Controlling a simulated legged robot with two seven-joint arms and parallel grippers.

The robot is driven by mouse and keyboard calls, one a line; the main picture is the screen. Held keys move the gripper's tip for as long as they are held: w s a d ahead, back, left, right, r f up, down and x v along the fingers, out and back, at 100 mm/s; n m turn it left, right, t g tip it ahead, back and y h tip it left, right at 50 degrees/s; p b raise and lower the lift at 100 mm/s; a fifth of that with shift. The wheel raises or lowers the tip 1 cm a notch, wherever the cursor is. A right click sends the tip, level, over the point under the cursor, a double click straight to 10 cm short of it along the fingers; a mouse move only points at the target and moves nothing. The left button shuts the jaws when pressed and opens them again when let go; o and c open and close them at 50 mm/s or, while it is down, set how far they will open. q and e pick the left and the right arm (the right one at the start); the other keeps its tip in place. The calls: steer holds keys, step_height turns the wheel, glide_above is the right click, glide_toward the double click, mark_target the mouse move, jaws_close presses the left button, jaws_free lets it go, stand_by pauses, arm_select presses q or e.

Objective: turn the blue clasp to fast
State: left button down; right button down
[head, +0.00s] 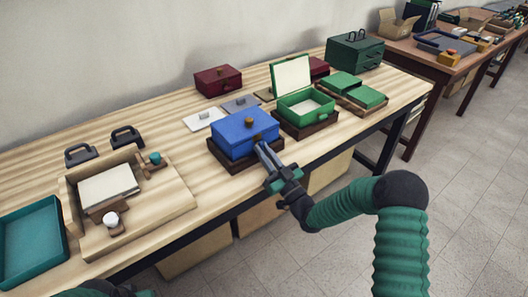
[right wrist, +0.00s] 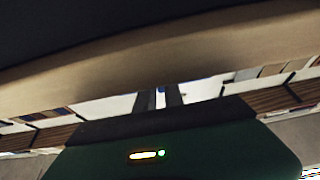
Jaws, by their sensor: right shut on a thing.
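The blue box (head: 240,139) stands with its lid down on a dark brown base on the wooden table in the head view. My right gripper (head: 262,148) reaches the right part of the box's front. Its fingers are close together, shut on the clasp at the box front. The clasp is mostly hidden by the fingers, so its turn cannot be read. In the right wrist view the two dark fingers (right wrist: 159,99) show with a thin pale and blue gap between them. My left gripper is out of view.
The open green box (head: 304,106) stands close on the right. A dark red box (head: 217,81) and flat plates (head: 204,119) lie behind. A wooden tray (head: 177,203) and a teal tray (head: 33,240) are at the left. The table's front edge runs below my right gripper.

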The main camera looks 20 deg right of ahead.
steer(key=shift+f, duration=0.35)
steer(key=c, duration=1.4)
jaws_free()
steer(key=shift+w, duration=0.1)
steer(key=shift+c, duration=0.2)
steer(key=shift+r, duration=0.15)
steer(key=v, duration=1.7)
steer(key=shift+p, duration=0.45)
